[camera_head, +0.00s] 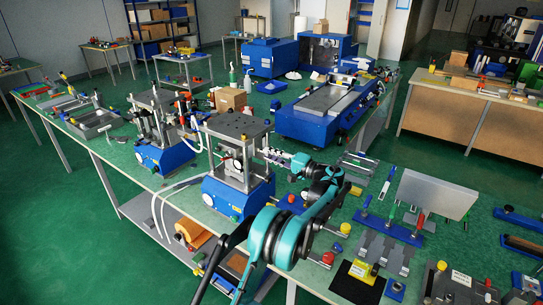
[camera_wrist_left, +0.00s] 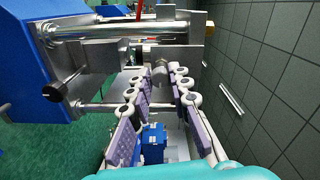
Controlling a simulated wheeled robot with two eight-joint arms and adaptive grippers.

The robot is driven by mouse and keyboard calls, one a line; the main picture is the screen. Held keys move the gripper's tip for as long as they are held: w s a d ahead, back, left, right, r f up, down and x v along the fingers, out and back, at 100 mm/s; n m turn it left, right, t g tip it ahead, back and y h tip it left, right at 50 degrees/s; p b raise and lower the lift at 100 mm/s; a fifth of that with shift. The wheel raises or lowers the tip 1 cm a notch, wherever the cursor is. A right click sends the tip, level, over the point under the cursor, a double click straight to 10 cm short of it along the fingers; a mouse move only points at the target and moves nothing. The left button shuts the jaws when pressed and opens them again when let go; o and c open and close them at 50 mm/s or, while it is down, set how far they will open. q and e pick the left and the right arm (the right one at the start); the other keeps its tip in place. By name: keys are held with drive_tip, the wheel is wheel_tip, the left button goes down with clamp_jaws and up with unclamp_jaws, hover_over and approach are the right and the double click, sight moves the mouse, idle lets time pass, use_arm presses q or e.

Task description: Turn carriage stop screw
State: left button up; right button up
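The press (camera_head: 240,165) with a blue base and grey steel frame stands on the bench, in the middle of the head view. My left gripper (camera_head: 268,154) reaches to the right side of its frame. In the left wrist view the press lies on its side in the picture, with its blue base (camera_wrist_left: 35,65) at left. A small grey round screw head (camera_wrist_left: 160,77), apparently the carriage stop screw, sticks out from the frame. My left gripper (camera_wrist_left: 157,86) has its purple-padded fingers apart, one on each side of the screw head; contact is not clear. In the head view the gripper hides the screw.
A second similar press (camera_head: 160,130) stands to the left. A large blue machine (camera_head: 325,108) is behind. A grey panel (camera_head: 436,194) and several small fixtures crowd the bench at right.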

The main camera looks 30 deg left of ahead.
use_arm(q)
drive_tip(key=o, duration=0.3)
drive_tip(key=d, duration=1.2)
drive_tip(key=shift+s, duration=0.45)
